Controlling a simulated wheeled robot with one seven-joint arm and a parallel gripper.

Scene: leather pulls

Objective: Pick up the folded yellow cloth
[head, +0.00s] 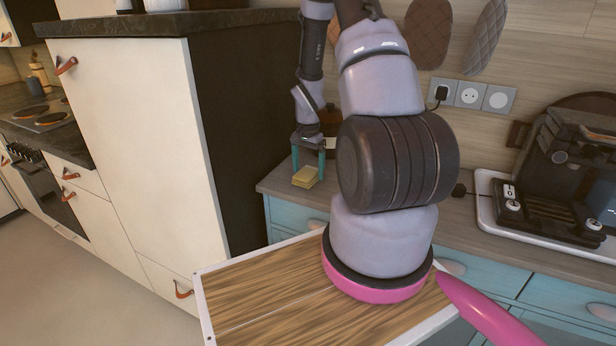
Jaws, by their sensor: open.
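The folded yellow cloth (305,177) lies on the wooden counter top, near its left end and close to the tall dark-sided cabinet. My gripper (308,165) points down right over the cloth, with its two teal fingers spread apart. One finger is at the cloth's upper left and the other at its right. The fingertips are near the cloth's height, but I cannot tell whether they touch it. My gripper is open and holds nothing that I can see.
A brown jar (331,122) stands behind my gripper, partly hidden by my arm. The tall cabinet (240,130) closes off the left side. Counter (276,187) in front of the cloth is clear.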

